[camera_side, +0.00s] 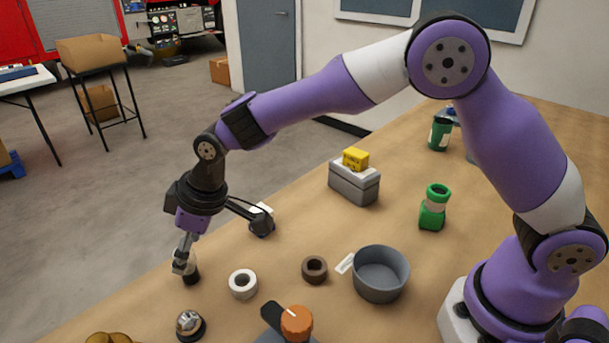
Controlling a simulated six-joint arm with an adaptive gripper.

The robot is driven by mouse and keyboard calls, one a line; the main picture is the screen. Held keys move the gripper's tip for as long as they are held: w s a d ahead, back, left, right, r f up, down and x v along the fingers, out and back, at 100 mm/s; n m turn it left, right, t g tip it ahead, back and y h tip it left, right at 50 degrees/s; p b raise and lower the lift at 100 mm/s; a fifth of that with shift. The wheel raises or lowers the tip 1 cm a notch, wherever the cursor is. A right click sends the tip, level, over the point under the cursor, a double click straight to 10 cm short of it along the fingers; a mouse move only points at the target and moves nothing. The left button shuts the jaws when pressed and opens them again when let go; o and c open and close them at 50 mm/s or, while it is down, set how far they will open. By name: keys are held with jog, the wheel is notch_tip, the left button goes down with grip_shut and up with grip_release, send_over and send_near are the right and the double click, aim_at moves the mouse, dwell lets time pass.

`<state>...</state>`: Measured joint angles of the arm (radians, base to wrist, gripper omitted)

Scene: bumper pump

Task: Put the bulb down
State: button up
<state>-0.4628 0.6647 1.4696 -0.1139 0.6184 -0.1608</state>
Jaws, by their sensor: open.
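My gripper (184,266) points down at the left part of the wooden table, with its fingertips low near the tabletop. A small item with a dark lower part (192,276) stands at the fingertips; it may be the bulb, but the fingers hide most of its upper part. The jaws are open around or beside it; I cannot tell whether they touch it. It appears to be upright and at table level.
Close by are a silver-topped black piece (190,325), a white ring (243,284) and a brown ring (314,269). A grey bowl (381,275), an orange knob (297,322), a grey box (354,184) with a yellow block (355,158) and a green bottle (433,211) stand further right.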

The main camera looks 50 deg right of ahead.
jog(key=s+d+r+m, duration=0.2)
jog(key=s+d+r, duration=0.4)
jog(key=d+r, duration=0.45)
jog(key=s+d+r+m+t+h, duration=0.1)
jog(key=s+d+m, duration=0.5)
jog(key=s+d, duration=0.6)
jog(key=shift+s+r+t+h, duration=0.15)
jog(key=shift+s+t+h, duration=0.35)
jog(key=shift+s+h, duration=0.45)
jog(key=shift+w, duration=0.1)
